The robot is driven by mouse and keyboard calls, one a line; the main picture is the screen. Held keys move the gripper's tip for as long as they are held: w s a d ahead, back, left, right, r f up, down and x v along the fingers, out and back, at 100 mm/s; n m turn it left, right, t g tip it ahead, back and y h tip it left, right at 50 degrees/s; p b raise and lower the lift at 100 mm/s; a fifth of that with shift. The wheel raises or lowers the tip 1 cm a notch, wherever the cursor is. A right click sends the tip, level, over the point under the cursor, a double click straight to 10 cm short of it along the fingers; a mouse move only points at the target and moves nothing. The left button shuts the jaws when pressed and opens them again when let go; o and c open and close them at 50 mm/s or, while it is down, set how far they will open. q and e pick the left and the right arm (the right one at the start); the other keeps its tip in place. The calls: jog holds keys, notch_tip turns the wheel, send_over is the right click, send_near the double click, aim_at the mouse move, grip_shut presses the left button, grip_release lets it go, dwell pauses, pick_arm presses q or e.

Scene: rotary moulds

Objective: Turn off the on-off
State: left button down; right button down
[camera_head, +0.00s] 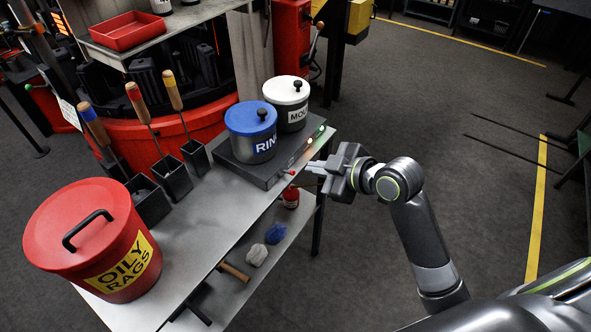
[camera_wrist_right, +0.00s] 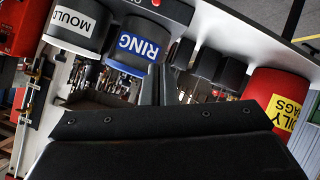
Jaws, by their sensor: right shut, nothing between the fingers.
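A dark flat box (camera_head: 262,172) lies on the grey metal table, carrying two lidded pots. Its front edge has small controls: a red knob (camera_head: 292,173), a small glowing spot (camera_head: 308,140) and a green spot (camera_head: 322,128). No lettering is readable there, so I cannot tell which one is the on-off or how it is set. My right gripper (camera_head: 315,168) is shut and empty, its fingertips close to that front edge; contact cannot be made out. Its dark fingers (camera_wrist_right: 155,88) also show in the right wrist view. My left gripper is out of view.
A blue-lidded RING pot (camera_head: 252,130) and a white-lidded pot (camera_head: 290,100) stand on the box. A red OILY RAGS can (camera_head: 95,240) and tool holders (camera_head: 172,178) stand to the left. A lower shelf (camera_head: 238,285) holds small items. Open floor lies to the right.

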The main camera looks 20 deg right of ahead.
jog(key=p, duration=0.2)
send_over(288, 172)
jog(key=s, duration=0.4)
notch_tip(288, 172, down, 4)
jog(key=f, duration=0.3)
jog(key=w+d+f, duration=0.1)
jog(key=shift+f, duration=0.2)
jog(key=shift+d, duration=0.1)
